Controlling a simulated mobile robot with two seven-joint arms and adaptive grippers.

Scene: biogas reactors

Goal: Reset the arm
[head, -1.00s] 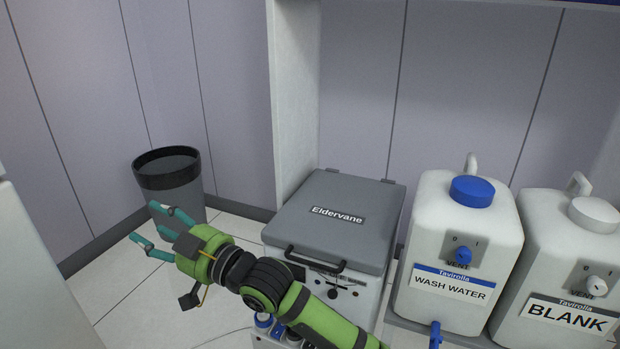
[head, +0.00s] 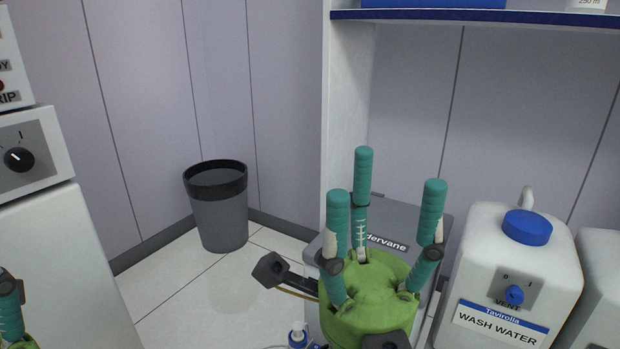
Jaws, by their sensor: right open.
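My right gripper (head: 385,215) is in the lower middle of the head view, green with three teal fingers that point up. The fingers are spread and hold nothing. It stands in front of the grey-lidded Eldervane box (head: 434,218) and hides most of it. Part of my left gripper (head: 10,312) shows at the lower left edge. Only one teal finger and a bit of green show there, so its opening cannot be judged.
A grey bin (head: 220,220) stands on the tiled floor by the wall. A WASH WATER container (head: 515,270) with a blue cap is at the right, beside another white container (head: 600,285). A blue-edged shelf (head: 470,16) is above. A white cabinet with a knob (head: 40,230) is at the left.

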